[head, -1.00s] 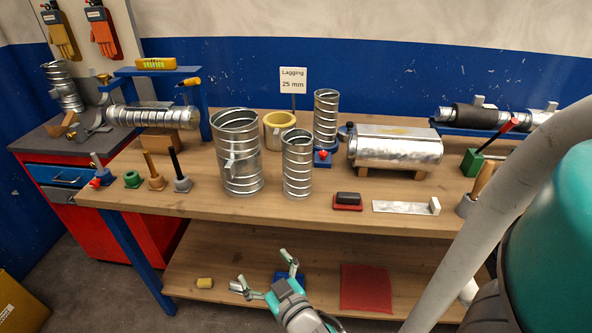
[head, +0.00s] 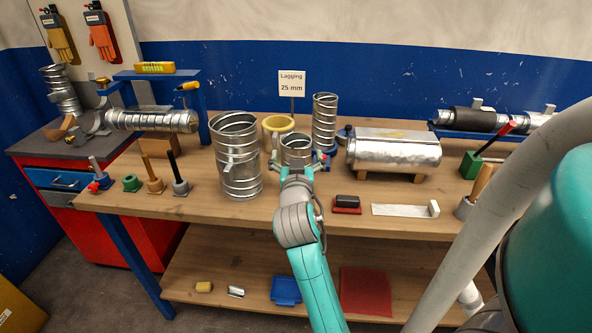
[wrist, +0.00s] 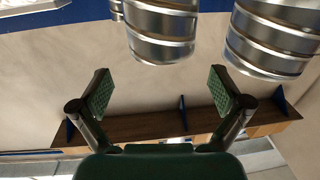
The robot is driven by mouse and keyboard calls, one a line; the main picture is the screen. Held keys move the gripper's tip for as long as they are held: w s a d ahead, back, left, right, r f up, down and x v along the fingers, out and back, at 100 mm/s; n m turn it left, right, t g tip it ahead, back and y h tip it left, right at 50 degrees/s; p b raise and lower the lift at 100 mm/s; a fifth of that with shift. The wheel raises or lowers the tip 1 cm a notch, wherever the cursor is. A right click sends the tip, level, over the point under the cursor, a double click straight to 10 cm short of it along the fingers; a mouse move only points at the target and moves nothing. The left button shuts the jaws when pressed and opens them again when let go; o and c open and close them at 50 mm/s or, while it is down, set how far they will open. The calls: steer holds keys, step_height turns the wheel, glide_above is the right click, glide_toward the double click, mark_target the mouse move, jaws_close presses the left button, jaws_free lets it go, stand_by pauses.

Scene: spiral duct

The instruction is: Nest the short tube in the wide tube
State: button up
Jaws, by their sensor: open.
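The short tube (head: 296,148) is a spiral metal cylinder standing upright on the bench. My gripper (head: 294,168) is open in front of it, with a finger towards each side, and hides its lower part. The wide tube (head: 238,160) is a larger, open-topped spiral tube standing upright just to the left, apart from the short one. The wrist view looks upside down. There the short tube (wrist: 162,32) lies beyond the open fingers, in line with the gap between them, and the wide tube (wrist: 275,38) is at the right. I see no contact.
A narrow tube (head: 325,122) on a blue stand and a yellow-rimmed ring (head: 277,126) stand behind. A lagged metal cylinder (head: 394,150) lies to the right. A black block on a red base (head: 347,203) sits near the bench's front. Small pegs stand at the left.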

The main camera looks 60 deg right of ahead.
mark_target(296, 134)
steer(key=shift+x, duration=3.85)
steer(key=shift+w+a+f, duration=0.1)
steer(key=c, duration=1.6)
